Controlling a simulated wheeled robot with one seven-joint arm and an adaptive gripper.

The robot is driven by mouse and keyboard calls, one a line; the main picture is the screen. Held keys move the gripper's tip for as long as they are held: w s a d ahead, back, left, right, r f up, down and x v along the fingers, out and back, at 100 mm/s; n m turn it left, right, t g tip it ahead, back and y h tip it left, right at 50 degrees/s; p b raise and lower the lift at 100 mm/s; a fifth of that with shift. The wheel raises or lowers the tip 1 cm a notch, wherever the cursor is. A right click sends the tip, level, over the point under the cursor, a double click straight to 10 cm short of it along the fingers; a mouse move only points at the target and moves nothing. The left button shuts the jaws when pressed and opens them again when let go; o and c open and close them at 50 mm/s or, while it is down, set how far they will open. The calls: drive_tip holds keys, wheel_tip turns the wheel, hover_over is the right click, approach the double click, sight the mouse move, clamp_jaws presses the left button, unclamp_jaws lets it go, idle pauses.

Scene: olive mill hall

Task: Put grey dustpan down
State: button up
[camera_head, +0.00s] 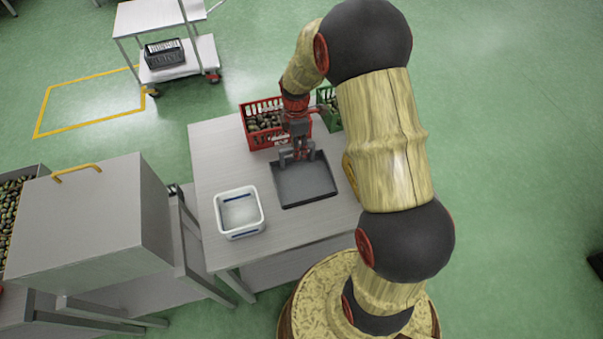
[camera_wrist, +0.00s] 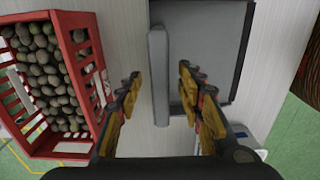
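The grey dustpan (camera_head: 306,183) lies flat on the table (camera_head: 222,165), as far as I can tell, in front of the red crate. In the wrist view its dark pan (camera_wrist: 212,40) is at the top right, and its grey handle (camera_wrist: 158,75) runs up the middle. My gripper (camera_head: 296,158) is above the handle end of the dustpan. In the wrist view my gripper (camera_wrist: 159,80) is open, with one finger on each side of the handle and a visible gap on both sides.
A red crate of olives (camera_head: 262,142) stands behind the dustpan, with a green crate (camera_head: 329,108) beside it. A white tub (camera_head: 239,229) stands at the table's front left. Bare tabletop lies left of the dustpan. A grey machine (camera_head: 90,215) stands further left.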

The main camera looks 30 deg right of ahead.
drive_tip(key=shift+c, duration=0.8)
drive_tip(key=c, duration=0.7)
drive_tip(key=shift+r, duration=0.1)
clamp_jaws()
